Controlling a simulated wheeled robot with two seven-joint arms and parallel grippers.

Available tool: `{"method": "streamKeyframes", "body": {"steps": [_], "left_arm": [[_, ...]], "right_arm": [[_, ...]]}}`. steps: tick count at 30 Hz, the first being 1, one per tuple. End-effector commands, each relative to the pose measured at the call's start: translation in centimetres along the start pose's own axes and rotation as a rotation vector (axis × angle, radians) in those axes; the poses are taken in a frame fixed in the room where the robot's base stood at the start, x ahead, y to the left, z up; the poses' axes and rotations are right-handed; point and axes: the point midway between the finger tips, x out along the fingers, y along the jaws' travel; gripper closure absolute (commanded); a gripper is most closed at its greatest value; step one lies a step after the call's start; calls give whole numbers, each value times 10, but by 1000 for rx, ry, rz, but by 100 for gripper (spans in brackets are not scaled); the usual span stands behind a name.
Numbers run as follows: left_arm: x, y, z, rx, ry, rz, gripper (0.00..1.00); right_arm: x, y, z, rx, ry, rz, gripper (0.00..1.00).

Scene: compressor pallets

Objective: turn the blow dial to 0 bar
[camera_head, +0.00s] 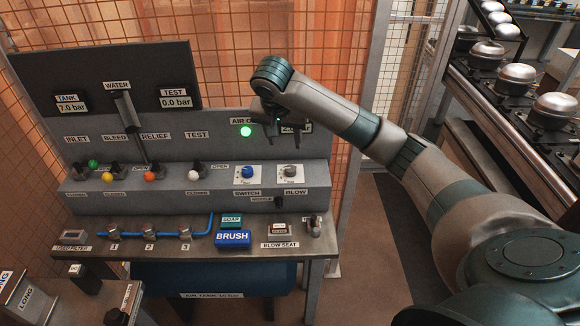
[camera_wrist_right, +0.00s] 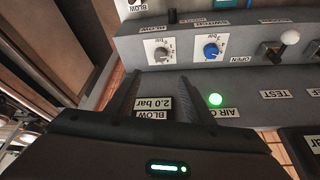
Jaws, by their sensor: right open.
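The blow dial (camera_head: 291,172) is a grey knob on a white plate at the right end of the console ledge, above the BLOW label. It also shows in the wrist view (camera_wrist_right: 161,53), with scale marks around it. My right gripper (camera_head: 285,142) is open and empty, fingers pointing down, above and apart from the dial. In the wrist view the gripper (camera_wrist_right: 155,85) has the dial just beyond its fingertips. The blow display (camera_wrist_right: 153,104) reads 2.0 bar between the fingers; my gripper partly covers it in the head view. My left gripper is not in view.
A blue switch knob (camera_head: 247,171) sits just left of the dial. A green lamp (camera_head: 246,132) is lit above it. Several valves with coloured balls stand further left. A blue brush block (camera_head: 233,239) and a blow seat (camera_head: 280,230) are on the bench below.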

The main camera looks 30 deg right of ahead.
Motion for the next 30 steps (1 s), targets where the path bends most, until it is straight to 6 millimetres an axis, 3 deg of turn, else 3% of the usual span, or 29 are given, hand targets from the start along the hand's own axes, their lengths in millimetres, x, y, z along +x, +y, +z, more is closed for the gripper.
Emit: {"method": "streamKeyframes", "body": {"steps": [14,20,30], "left_arm": [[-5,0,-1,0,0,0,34],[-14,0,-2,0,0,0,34],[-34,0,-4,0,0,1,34]], "right_arm": [[10,0,0,-2,-1,0,53],[34,0,0,-2,-2,2,53],[93,1,0,-3,-2,3,53]]}}
